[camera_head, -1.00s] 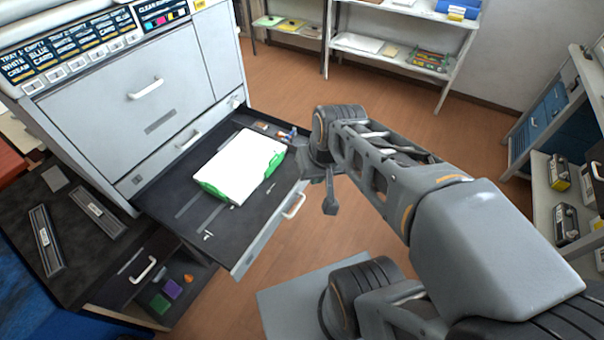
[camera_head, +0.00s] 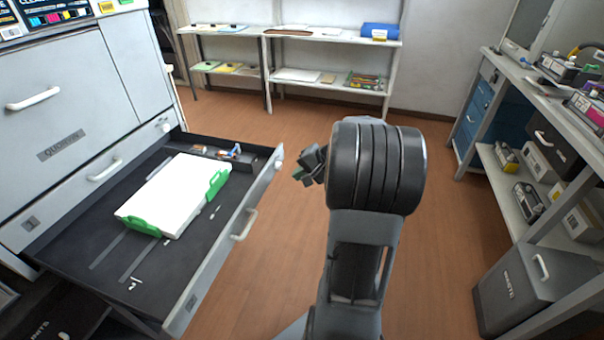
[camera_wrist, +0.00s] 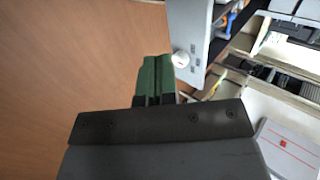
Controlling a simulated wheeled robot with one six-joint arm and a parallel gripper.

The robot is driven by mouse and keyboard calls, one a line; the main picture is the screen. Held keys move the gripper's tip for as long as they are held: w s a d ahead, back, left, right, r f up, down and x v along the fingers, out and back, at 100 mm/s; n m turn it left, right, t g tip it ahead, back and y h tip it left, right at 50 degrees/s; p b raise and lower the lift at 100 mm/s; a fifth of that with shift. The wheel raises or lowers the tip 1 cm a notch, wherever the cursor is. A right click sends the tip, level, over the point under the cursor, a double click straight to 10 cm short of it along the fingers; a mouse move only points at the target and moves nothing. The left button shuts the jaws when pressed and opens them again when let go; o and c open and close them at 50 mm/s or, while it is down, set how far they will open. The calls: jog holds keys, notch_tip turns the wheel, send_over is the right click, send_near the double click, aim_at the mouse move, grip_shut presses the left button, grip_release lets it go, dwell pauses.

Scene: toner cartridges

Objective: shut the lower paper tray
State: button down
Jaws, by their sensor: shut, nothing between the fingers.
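The lower paper tray (camera_head: 200,250) is pulled out of the grey printer (camera_head: 75,110) at the left of the head view. A white paper stack (camera_head: 165,195) with green guides lies in it, and a pale handle (camera_head: 243,224) is on its front panel. My gripper (camera_head: 303,170) is shut and empty, just right of the panel's far end, with the arm's dark wrist joint beside it. In the wrist view, the green fingertips (camera_wrist: 155,65) are together, close to a white round knob (camera_wrist: 181,59) on a grey panel. I cannot tell whether they touch it.
A closed tray with a handle (camera_head: 105,170) is above the open one. Shelves (camera_head: 330,80) stand along the back wall. A shelf unit with cartridges (camera_head: 530,200) and a grey box (camera_head: 515,290) is at the right. The brown floor (camera_head: 440,240) between is clear.

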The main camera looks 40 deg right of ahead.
aim_at(267, 181)
jog(key=w+a+f, duration=0.1)
jog(key=w, duration=0.1)
jog(key=w+a+f, duration=0.1)
jog(key=w+a, duration=0.1)
jog(key=w+a+f+b, duration=0.1)
jog(key=w+f, duration=0.1)
jog(key=shift+a, duration=0.2)
jog(key=shift+w+a+r, duration=0.1)
jog(key=shift+w+a, duration=0.1)
jog(key=shift+w, duration=0.05)
